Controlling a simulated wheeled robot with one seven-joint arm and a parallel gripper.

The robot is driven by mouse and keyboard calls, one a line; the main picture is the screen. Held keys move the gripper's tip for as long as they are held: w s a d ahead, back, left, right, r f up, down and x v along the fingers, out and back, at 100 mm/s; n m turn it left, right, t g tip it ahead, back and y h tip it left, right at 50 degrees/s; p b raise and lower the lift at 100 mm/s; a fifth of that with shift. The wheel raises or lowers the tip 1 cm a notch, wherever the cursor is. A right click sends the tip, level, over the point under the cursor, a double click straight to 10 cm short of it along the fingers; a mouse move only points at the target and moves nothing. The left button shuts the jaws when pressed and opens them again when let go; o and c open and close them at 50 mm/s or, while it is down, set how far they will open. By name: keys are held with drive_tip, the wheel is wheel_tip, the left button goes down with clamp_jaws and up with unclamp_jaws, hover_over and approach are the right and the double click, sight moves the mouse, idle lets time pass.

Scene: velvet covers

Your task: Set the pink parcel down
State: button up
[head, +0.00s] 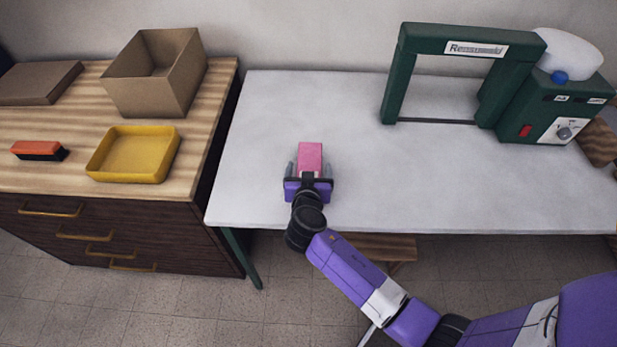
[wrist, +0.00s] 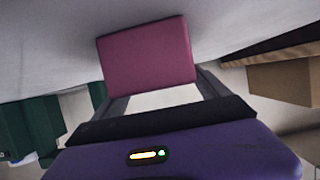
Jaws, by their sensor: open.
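The pink parcel (head: 310,157) is at the left part of the white table (head: 265,125), just beyond my gripper (head: 309,170). In the wrist view the pink parcel (wrist: 147,53) lies at the far end of the fingers and seems to rest against the pale table surface. My gripper (wrist: 160,92) is open, with one finger toward each side of the parcel. I cannot tell whether either finger touches it. The parcel's near end is partly hidden by the gripper in the head view.
A green machine (head: 467,85) stands at the table's back right. A wooden cabinet (head: 30,170) on the left bears a yellow tray (head: 100,172), an open cardboard box (head: 143,96), a flat brown box (head: 40,82) and an orange-black block (head: 38,150). The table around the parcel is clear.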

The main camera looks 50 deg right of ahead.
drive_tip(key=b+v, duration=0.3)
drive_tip(key=v, duration=0.9)
drive_tip(key=shift+r, duration=0.15)
drive_tip(key=s+a+f+n+t+y, duration=0.1)
drive_tip(key=s+a+f+n+y, duration=0.1)
drive_tip(key=s+a+n+y, duration=0.35)
drive_tip(key=s+a+f+n+t+y, duration=0.2)
drive_tip(key=s+a+f+n+y, duration=0.1)
drive_tip(key=s, duration=0.5)
drive_tip(key=s+a+r+n+t+y, duration=0.1)
drive_tip(key=s+a+r, duration=0.1)
drive_tip(key=s+r, duration=0.3)
drive_tip(key=s+a+r+n+t+y, duration=0.1)
drive_tip(key=s+r, duration=0.4)
drive_tip(key=r, duration=0.5)
drive_tip(key=shift+s+a+t, duration=0.35)
drive_tip(key=shift+a+t, duration=0.45)
drive_tip(key=shift+a, duration=0.05)
